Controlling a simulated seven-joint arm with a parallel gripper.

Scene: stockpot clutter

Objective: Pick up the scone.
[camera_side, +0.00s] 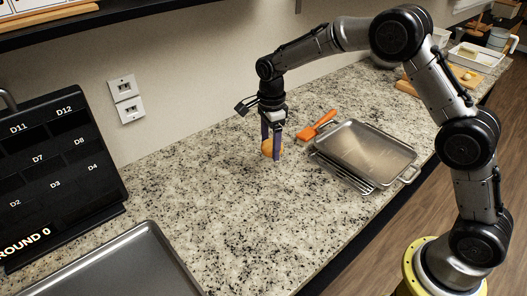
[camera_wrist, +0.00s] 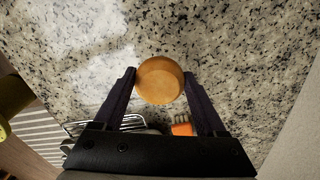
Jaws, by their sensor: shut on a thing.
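The scone is a round golden-orange piece, seen in the side view (camera_side: 267,148) between the dark purple fingers of my gripper (camera_side: 271,154). In the wrist view the scone (camera_wrist: 160,80) sits between the two fingertips of my gripper (camera_wrist: 160,82), one on each side of it. My gripper is shut on the scone and points down. I cannot tell for sure whether the scone touches the counter or hangs just above it. The fingers hide part of the scone in the side view.
A metal tray (camera_side: 368,150) with handles lies to the right, beside a wire rack (camera_side: 342,172). An orange-handled utensil (camera_side: 316,125) lies behind. A dark board with labels (camera_side: 60,165) and a grey tray (camera_side: 115,268) are at left. The speckled counter (camera_side: 225,200) between is clear.

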